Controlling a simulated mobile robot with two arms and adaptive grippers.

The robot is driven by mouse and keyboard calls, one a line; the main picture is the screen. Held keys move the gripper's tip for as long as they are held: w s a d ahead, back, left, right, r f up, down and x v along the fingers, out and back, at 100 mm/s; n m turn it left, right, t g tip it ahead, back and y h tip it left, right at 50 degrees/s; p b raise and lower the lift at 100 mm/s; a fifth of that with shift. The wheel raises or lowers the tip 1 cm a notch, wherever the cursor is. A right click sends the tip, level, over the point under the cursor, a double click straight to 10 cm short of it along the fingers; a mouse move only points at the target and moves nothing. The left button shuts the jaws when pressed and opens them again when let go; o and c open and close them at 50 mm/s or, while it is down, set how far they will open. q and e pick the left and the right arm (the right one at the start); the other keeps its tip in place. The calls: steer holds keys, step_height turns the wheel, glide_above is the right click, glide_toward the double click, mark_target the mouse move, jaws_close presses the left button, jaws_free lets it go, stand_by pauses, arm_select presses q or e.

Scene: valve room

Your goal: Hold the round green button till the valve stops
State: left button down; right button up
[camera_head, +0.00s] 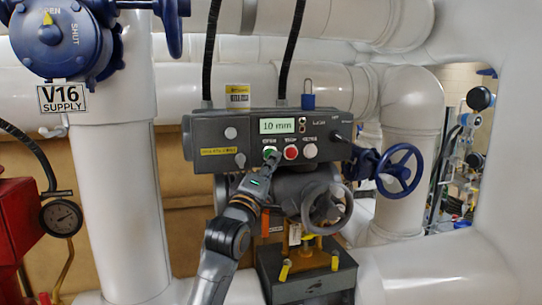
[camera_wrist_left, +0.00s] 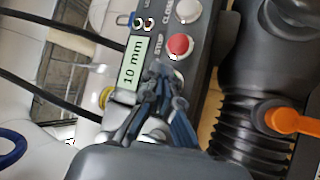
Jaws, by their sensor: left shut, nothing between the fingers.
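The grey control box (camera_head: 215,135) has a display (camera_head: 277,126) reading 10 mm. Below the display are the round green button (camera_head: 269,149), a red stop button (camera_head: 291,152) and a pale grey close button (camera_head: 310,151). My left gripper (camera_head: 270,160) is shut and empty, its fingertips at the green button from below. In the left wrist view the fingertips (camera_wrist_left: 162,70) cover the green button's place, beside the red button (camera_wrist_left: 179,45). Whether they press it in cannot be told. The grey valve with a handwheel (camera_head: 327,206) sits under the box. My right gripper is out of view.
A blue handwheel (camera_head: 399,168) stands right of the box. A white pipe (camera_head: 118,190) with a V16 SUPPLY sign (camera_head: 62,97) stands left. A gauge (camera_head: 61,217) and red equipment (camera_head: 18,225) are at far left. A thick white pipe (camera_head: 440,270) runs low at right.

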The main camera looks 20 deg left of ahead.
arm_select(q)
steer(key=shift+w+a, duration=0.1)
steer(key=shift+w, duration=0.05)
steer(key=shift+w+a, duration=0.15)
steer(key=shift+w, duration=0.05)
steer(key=shift+w+a, duration=0.25)
steer(key=shift+w, duration=0.1)
stand_by(1.0)
stand_by(1.2)
steer(key=shift+d, duration=0.1)
stand_by(2.7)
steer(key=shift+s+d+p, duration=0.4)
steer(key=shift+s+p, duration=0.05)
steer(key=shift+s, duration=0.25)
